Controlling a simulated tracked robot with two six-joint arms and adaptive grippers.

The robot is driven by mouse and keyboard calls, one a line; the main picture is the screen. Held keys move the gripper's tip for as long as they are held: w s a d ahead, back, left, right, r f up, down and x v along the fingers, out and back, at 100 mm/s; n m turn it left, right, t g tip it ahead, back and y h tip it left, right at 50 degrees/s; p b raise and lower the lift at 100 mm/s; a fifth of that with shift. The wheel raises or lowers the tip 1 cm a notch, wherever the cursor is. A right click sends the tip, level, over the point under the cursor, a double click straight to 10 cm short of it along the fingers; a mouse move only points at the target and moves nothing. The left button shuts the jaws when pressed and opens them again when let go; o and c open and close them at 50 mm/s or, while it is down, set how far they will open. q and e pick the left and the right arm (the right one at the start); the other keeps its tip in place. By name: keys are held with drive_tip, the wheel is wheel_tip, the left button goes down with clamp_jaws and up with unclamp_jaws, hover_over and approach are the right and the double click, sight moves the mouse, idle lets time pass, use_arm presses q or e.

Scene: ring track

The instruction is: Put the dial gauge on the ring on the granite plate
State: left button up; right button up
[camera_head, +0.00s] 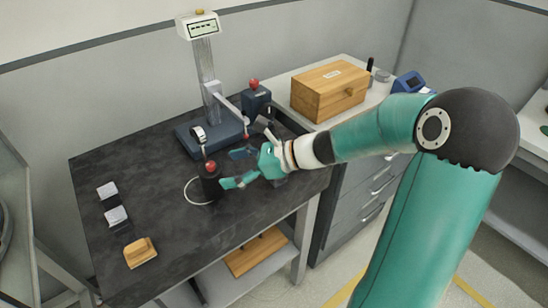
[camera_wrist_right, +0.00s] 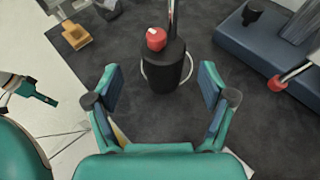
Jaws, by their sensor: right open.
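The dial gauge (camera_head: 199,134) has a round white face and stands on a thin rod above a black cylindrical base (camera_head: 210,187) with a red knob. In the right wrist view the black base (camera_wrist_right: 162,67) is upright, and the dial is out of frame. A thin pale ring (camera_head: 187,191) lies on the dark plate (camera_head: 160,225). The base stands over it and hides part of it. My right gripper (camera_head: 235,168) is open, with the base ahead between its fingers and a gap on both sides. My left gripper appears only partly, at the left of the right wrist view (camera_wrist_right: 38,97).
A height gauge with a blue base (camera_head: 190,138) and a display on a column stands behind. A blue block (camera_head: 256,98) with a red knob is beside it. Two pale blocks (camera_head: 112,203) and a wooden piece (camera_head: 140,252) lie left. A wooden box (camera_head: 328,90) sits back right.

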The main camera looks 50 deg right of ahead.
drive_tip(key=v, duration=1)
drive_tip(key=shift+s, duration=0.2)
drive_tip(key=shift+d+r, duration=0.1)
drive_tip(key=shift+r, duration=0.05)
